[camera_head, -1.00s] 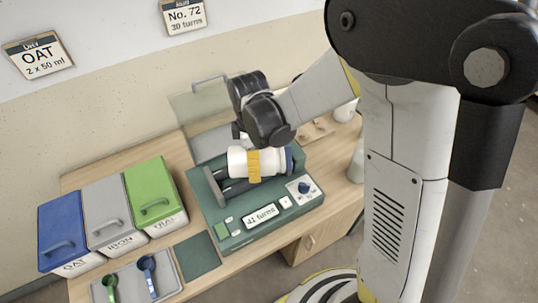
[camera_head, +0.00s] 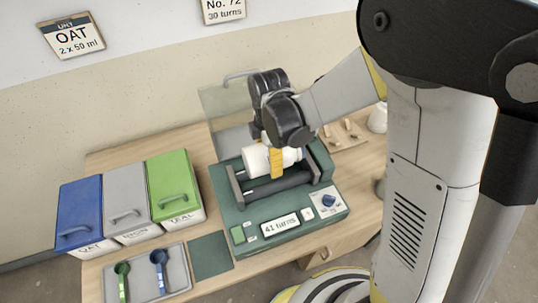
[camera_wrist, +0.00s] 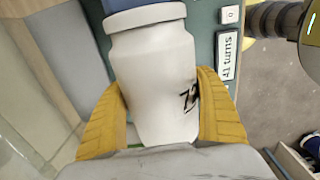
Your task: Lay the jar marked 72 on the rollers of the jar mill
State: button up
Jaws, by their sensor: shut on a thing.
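The white jar (camera_head: 255,161) lies on its side over the jar mill (camera_head: 236,218). My gripper (camera_head: 277,162) is shut on it, a yellow finger across its middle. The wrist view shows the jar (camera_wrist: 155,85) between both yellow fingers, with a blue lid (camera_wrist: 130,5) at the top edge. A dark number on its side is partly hidden by a finger; it looks like 72. The dark front roller (camera_head: 275,189) shows in front of and below the jar; the rear roller is mostly hidden. I cannot tell whether the jar touches the rollers.
The mill's display (camera_head: 281,226) reads 41 turns. Its clear cover (camera_head: 228,103) stands raised behind. Blue (camera_head: 80,210), grey (camera_head: 122,195) and green (camera_head: 172,185) bins stand left. A tray (camera_head: 176,271) with two scoops lies in front of them. A wall sign reads No. 72, 30 turns (camera_head: 224,9).

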jog(key=shift+f+b, duration=2.35)
jog(key=shift+f, duration=0.7)
jog(key=o, duration=1.4)
jog(key=shift+r, duration=0.1)
notch_tip(320, 180, up, 12)
jog(key=shift+f, duration=0.1)
jog(key=shift+s+d+r+m, duration=0.1)
jog(key=shift+d+r+m, duration=0.15)
jog(key=shift+m, duration=0.05)
jog(key=s+d+r+m+t+b, duration=0.1)
jog(key=s+d+m+t, duration=0.1)
jog(key=m, duration=0.5)
jog(key=s+d+r+m+t, duration=0.2)
jog(key=s+d+m, duration=0.2)
jog(key=d+m, duration=0.2)
jog(key=s+d+r+m+t+b, duration=0.1)
jog(key=s+d+m+t, duration=0.2)
jog(key=d+m, duration=0.3)
jog(key=shift+s+d+r+m+b, duration=0.1)
jog(key=shift+s+r+m+b, duration=0.2)
jog(key=shift+s+m, duration=0.4)
